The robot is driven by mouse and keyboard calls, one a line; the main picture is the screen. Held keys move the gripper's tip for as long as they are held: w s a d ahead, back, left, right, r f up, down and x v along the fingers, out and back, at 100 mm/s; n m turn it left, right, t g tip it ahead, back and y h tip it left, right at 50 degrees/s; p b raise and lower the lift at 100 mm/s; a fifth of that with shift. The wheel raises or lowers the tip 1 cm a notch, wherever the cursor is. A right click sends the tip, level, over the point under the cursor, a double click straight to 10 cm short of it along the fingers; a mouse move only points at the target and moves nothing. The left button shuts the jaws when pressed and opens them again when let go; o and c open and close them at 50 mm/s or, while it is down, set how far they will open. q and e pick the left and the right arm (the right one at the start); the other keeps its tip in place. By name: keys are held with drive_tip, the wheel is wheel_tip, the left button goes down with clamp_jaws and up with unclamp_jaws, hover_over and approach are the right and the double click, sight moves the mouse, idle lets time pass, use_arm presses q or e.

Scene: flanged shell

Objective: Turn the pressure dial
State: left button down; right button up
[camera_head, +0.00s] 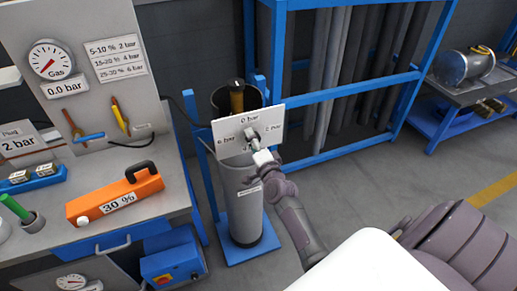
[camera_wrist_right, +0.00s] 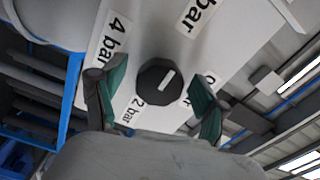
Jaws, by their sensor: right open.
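The pressure dial (camera_wrist_right: 158,80) is a dark round knob with a white line on its face, mounted on a white panel (camera_wrist_right: 235,35). In the head view the panel (camera_head: 273,123) stands on a grey cylinder and reads 0 bar, 2 bar and 6 bar; the wrist view also shows 4 bar. There the dial (camera_head: 251,134) is partly covered by my right gripper (camera_head: 261,153). In the wrist view, my right gripper (camera_wrist_right: 157,94) is open, its green-padded fingers on either side of the dial with visible gaps. Which label the line points at is unclear. My left gripper is not in view.
At left, a workbench (camera_head: 110,236) holds an orange 30 % block (camera_head: 115,196), and a gas gauge (camera_head: 52,61) reading 0.0 bar is on the board behind. A blue rack (camera_head: 345,89) with grey tubes stands behind the panel. Floor at right is clear.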

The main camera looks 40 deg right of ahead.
drive_tip(key=v, duration=1.1)
drive_tip(key=shift+s+f, duration=0.1)
drive_tip(key=shift+f, duration=0.05)
drive_tip(key=s+a+f+n+g+y, duration=0.1)
drive_tip(key=s+a+f+n+g, duration=0.15)
drive_tip(key=f, duration=0.75)
drive_tip(key=s+a+f+n+g+y+b, duration=0.15)
drive_tip(key=s+a+f+n, duration=0.25)
drive_tip(key=f, duration=0.7)
drive_tip(key=s+a+f+n+g+y, duration=0.2)
drive_tip(key=s+a+f+n+g, duration=0.15)
drive_tip(key=f, duration=0.65)
drive_tip(key=s+f+n+g, duration=0.3)
drive_tip(key=s+f, duration=0.3)
drive_tip(key=s, duration=0.4)
drive_tip(key=s+f+n+g, duration=0.3)
drive_tip(key=s+f, duration=0.4)
drive_tip(key=s, duration=0.4)
drive_tip(key=s+f+n+g, duration=0.3)
drive_tip(key=s+f, duration=0.3)
drive_tip(key=s, duration=0.4)
drive_tip(key=shift+s+a+f+n+b, duration=0.2)
drive_tip(key=shift+a+n+b, duration=0.15)
drive_tip(key=shift+n, duration=0.35)
